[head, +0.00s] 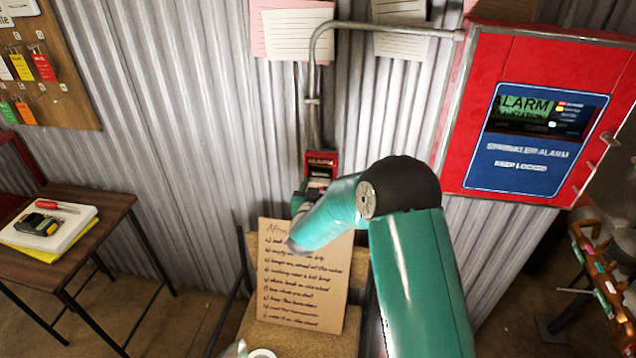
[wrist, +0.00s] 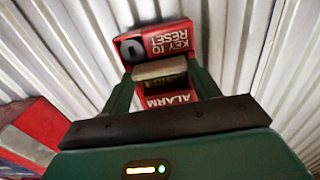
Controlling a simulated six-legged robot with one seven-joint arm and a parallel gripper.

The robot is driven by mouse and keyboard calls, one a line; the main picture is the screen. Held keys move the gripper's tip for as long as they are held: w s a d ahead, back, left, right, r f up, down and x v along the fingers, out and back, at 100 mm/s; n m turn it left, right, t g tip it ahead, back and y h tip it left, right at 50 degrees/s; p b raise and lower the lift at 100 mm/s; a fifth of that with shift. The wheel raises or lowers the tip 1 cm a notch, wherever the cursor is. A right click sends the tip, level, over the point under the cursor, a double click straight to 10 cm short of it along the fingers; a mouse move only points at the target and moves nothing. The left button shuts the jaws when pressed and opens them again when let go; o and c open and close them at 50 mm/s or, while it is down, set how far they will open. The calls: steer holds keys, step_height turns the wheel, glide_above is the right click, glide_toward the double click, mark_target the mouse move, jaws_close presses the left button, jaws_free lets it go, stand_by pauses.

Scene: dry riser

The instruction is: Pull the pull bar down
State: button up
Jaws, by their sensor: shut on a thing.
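The pull bar (wrist: 160,69) is a pale bar across the front of a small red alarm box, whose labels read "ALARM" and "KEY TO RESET". The box (head: 320,158) is mounted on the corrugated wall at the lower end of a grey conduit. In the wrist view the box (wrist: 160,44) appears upside down, with a dark keyhole beside the reset label. My gripper (wrist: 161,76) has one finger at each end of the bar and is shut on it. In the head view my green arm partly hides the gripper and the lower part of the box.
A large red sprinkler alarm cabinet (head: 545,110) is on the wall at right. A handwritten board (head: 300,275) stands on a chair below the alarm box. A wooden table (head: 75,235) with tools is at left. A tag board (head: 45,65) hangs above it.

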steer(key=o, duration=1.4)
steer(key=shift+s, duration=0.15)
steer(key=s+a, duration=0.2)
steer(key=s, duration=1.1)
steer(key=shift+s+a, duration=0.2)
steer(key=shift+a, duration=0.15)
steer(key=s+d+r+n+g+y, duration=0.1)
steer(key=s+d+r+g+y, duration=0.15)
steer(key=r, duration=0.45)
steer(key=s+d+r+n+g+y, duration=0.2)
steer(key=r+y, duration=0.1)
steer(key=r, duration=0.4)
steer(key=s+d+r+g+h, duration=0.1)
steer(key=s+d+g, duration=0.2)
steer(key=s, duration=0.9)
steer(key=s+d+r+g+h, duration=0.1)
steer(key=s+d+g, duration=0.3)
steer(key=s+d, duration=0.6)
steer(key=s+r, duration=0.1)
steer(key=s, duration=0.2)
steer(key=shift+r+m, duration=0.3)
steer(key=shift+m, duration=0.1)
